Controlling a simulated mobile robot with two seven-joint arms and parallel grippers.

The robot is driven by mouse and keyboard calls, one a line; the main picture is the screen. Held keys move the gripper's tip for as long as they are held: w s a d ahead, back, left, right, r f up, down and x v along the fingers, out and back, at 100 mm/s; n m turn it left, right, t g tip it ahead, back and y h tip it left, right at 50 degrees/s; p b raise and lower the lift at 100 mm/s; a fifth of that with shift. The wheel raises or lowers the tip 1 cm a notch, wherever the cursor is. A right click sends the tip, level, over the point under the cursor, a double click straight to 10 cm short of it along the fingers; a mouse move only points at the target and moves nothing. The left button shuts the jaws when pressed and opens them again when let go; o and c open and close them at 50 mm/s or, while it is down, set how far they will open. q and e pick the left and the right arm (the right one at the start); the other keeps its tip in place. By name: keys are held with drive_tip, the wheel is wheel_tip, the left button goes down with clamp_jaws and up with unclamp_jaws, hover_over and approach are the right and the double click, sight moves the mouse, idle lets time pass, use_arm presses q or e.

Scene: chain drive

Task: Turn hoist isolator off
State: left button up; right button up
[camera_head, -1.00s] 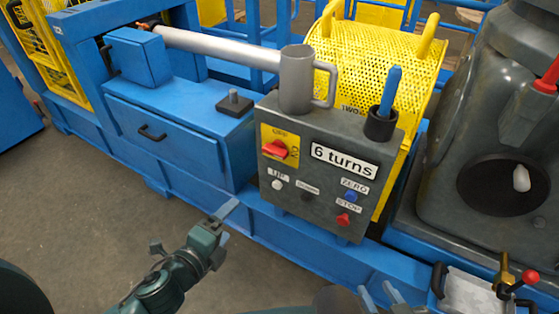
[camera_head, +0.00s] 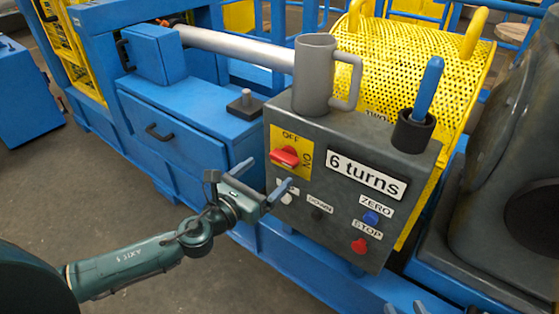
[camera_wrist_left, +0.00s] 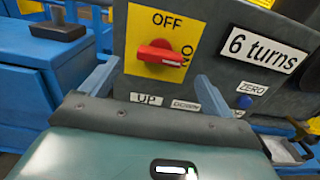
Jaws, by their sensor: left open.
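The hoist isolator is a red knob (camera_head: 285,156) on a yellow plate (camera_head: 304,168) marked OFF at the top and ON at the right, on the grey control box's front. In the left wrist view, the knob (camera_wrist_left: 157,52) lies roughly sideways, in line with ON. My left gripper (camera_head: 263,178) is open and empty, just in front of and below the knob. In the wrist view its fingers (camera_wrist_left: 157,72) stand either side of the knob, seemingly not touching it. My right gripper (camera_head: 405,307) shows only fingertips at the bottom edge.
The grey control box (camera_head: 340,226) also carries a "6 turns" display (camera_head: 366,173), a blue ZERO button (camera_head: 371,217), a red STOP button (camera_head: 359,246) and UP and DOWN buttons. A grey mug (camera_head: 313,80) and a blue-handled tool in a black cup (camera_head: 413,130) stand on top.

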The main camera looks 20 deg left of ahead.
sight(280, 162)
use_arm(q)
drive_tip(key=x, duration=0.5)
drive_tip(key=shift+w+d, duration=0.15)
drive_tip(key=shift+w, duration=0.2)
drive_tip(key=shift+c, duration=0.4)
drive_tip(key=c, duration=0.9)
